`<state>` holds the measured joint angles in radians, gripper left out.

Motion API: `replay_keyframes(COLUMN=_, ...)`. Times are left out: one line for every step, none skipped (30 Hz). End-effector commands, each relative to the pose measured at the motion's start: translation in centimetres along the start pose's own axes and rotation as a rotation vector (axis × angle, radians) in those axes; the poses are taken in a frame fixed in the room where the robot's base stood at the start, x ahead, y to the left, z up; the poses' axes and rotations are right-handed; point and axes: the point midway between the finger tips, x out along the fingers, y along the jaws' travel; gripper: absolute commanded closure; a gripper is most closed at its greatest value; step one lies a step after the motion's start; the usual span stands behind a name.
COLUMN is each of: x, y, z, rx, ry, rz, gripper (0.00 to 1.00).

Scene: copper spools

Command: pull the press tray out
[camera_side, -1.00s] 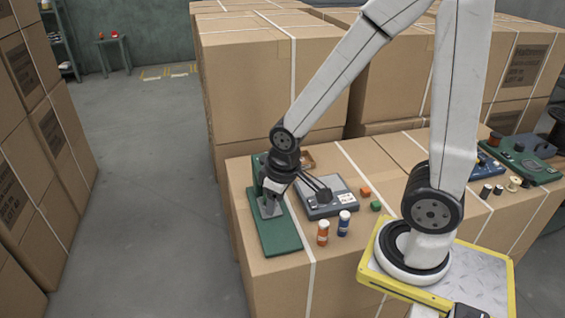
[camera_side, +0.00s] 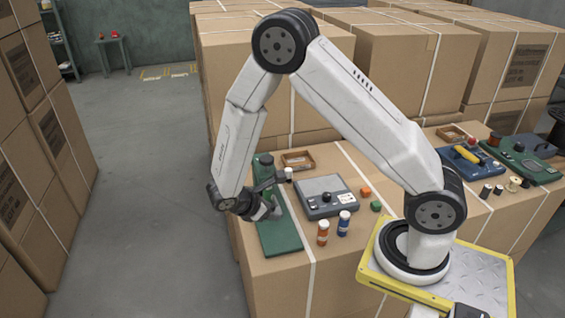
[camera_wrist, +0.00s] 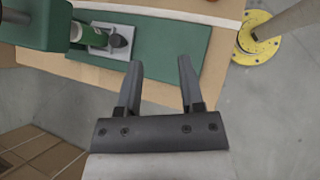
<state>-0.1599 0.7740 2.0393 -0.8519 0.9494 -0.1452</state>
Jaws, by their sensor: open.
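The green press stands at the left edge of the carton top in the side view, with its long green base plate (camera_side: 278,238) running toward the front. In the wrist view its green head (camera_wrist: 32,22) is at the upper left. The press tray (camera_wrist: 98,50) shows there as a light grey plate with a dark knob (camera_wrist: 121,37), next to a green post. My gripper (camera_wrist: 158,64) is open and empty. Its fingers point toward the base plate, to the lower right of the knob and apart from it. In the side view my wrist hides the tray area.
A grey device (camera_side: 325,196), an orange bottle (camera_side: 322,234) and a blue bottle (camera_side: 344,223) stand right of the press. A shallow brown box (camera_side: 297,160) lies behind. Left of the carton is open floor.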

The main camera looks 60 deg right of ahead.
Motion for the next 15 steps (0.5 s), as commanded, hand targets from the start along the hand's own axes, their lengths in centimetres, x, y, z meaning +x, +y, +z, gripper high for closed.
replay_keyframes(x=0.6, y=0.4, z=-0.6, rx=-0.047, ry=-0.041, rz=0.027, gripper=0.51)
replay_keyframes(x=0.9, y=0.6, z=-0.8, rx=-0.073, ry=-0.066, rz=0.044, gripper=0.51)
replay_keyframes(x=1.2, y=1.0, z=-1.2, rx=-0.108, ry=-0.098, rz=0.068, gripper=0.51)
replay_keyframes(x=1.5, y=1.3, z=-1.4, rx=-0.134, ry=-0.122, rz=0.086, gripper=0.51)
replay_keyframes(x=1.8, y=1.6, z=-1.7, rx=-0.159, ry=-0.146, rz=0.105, gripper=0.51)
replay_keyframes(x=2.1, y=2.0, z=-2.1, rx=-0.193, ry=-0.178, rz=0.13, gripper=0.51)
replay_keyframes(x=2.3, y=2.3, z=-2.4, rx=-0.216, ry=-0.201, rz=0.149, gripper=0.51)
replay_keyframes(x=2.5, y=2.5, z=-2.7, rx=-0.24, ry=-0.224, rz=0.168, gripper=0.51)
replay_keyframes(x=2.8, y=2.9, z=-3.1, rx=-0.268, ry=-0.252, rz=0.192, gripper=0.51)
replay_keyframes(x=3.0, y=3.1, z=-3.3, rx=-0.287, ry=-0.272, rz=0.208, gripper=0.51)
replay_keyframes(x=3.2, y=3.3, z=-3.6, rx=-0.305, ry=-0.29, rz=0.223, gripper=0.51)
replay_keyframes(x=3.3, y=3.5, z=-3.9, rx=-0.327, ry=-0.313, rz=0.243, gripper=0.51)
replay_keyframes(x=3.4, y=3.7, z=-4.1, rx=-0.34, ry=-0.326, rz=0.256, gripper=0.51)
replay_keyframes(x=3.5, y=3.9, z=-4.3, rx=-0.352, ry=-0.339, rz=0.269, gripper=0.51)
replay_keyframes(x=3.6, y=4.0, z=-4.5, rx=-0.365, ry=-0.354, rz=0.282, gripper=0.51)
